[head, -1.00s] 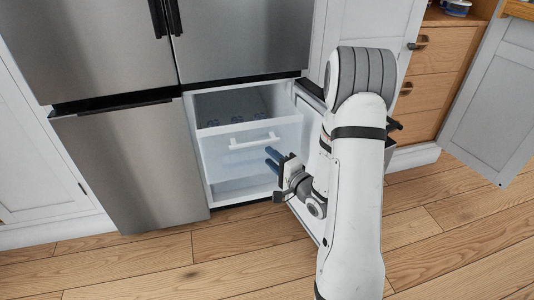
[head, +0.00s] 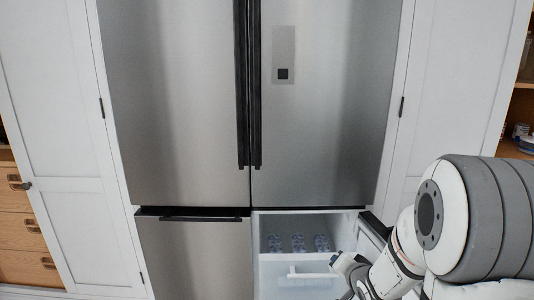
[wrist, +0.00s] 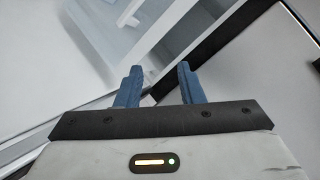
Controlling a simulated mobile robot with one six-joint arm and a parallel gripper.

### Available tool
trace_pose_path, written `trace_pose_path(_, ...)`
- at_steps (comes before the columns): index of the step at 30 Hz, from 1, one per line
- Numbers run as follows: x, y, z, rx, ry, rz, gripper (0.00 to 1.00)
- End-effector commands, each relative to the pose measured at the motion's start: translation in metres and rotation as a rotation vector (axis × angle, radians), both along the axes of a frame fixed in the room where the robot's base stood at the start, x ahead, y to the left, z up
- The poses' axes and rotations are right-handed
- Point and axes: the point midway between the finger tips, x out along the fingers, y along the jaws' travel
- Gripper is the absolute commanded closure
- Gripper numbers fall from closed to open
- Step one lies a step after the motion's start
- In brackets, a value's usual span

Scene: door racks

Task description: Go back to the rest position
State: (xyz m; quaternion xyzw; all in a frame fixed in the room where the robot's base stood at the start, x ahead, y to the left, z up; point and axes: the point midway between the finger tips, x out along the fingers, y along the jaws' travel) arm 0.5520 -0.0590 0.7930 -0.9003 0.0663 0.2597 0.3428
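My gripper shows in the wrist view (wrist: 160,88) with its two blue fingers apart and nothing between them. In the head view it is at the lower right, partly cut off by the bottom edge and overlapped by my arm. It is in front of the open lower right freezer compartment (head: 262,275), near that compartment's opened door (head: 374,229). In the wrist view, pale compartment parts and a dark door edge lie beyond the fingers.
The steel refrigerator's upper doors (head: 325,130) and lower left door (head: 190,260) are shut. Inside the compartment is a clear drawer with a white handle (head: 308,275) and several blue-marked items (head: 298,243). White cabinet panels (head: 450,90) flank the refrigerator.

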Motion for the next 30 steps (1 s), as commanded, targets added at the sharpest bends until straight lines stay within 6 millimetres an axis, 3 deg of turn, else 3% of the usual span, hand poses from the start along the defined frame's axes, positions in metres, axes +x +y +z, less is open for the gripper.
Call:
trace_pose_path(1, -0.009, 0.001, 0.036, -0.07, 0.038, 0.005, 0.65)
trace_pose_path(8, -0.074, 0.004, 0.115, -0.331, 0.307, 0.08, 0.65)
trace_pose_path(15, -0.168, 0.03, 0.192, -0.456, 0.58, 0.297, 0.65)
trace_pose_path(18, -0.203, 0.042, 0.213, -0.472, 0.661, 0.405, 0.65)
trace_pose_path(22, -0.235, 0.054, 0.23, -0.478, 0.725, 0.511, 0.65)
trace_pose_path(30, -0.249, 0.058, 0.233, -0.478, 0.754, 0.563, 0.65)
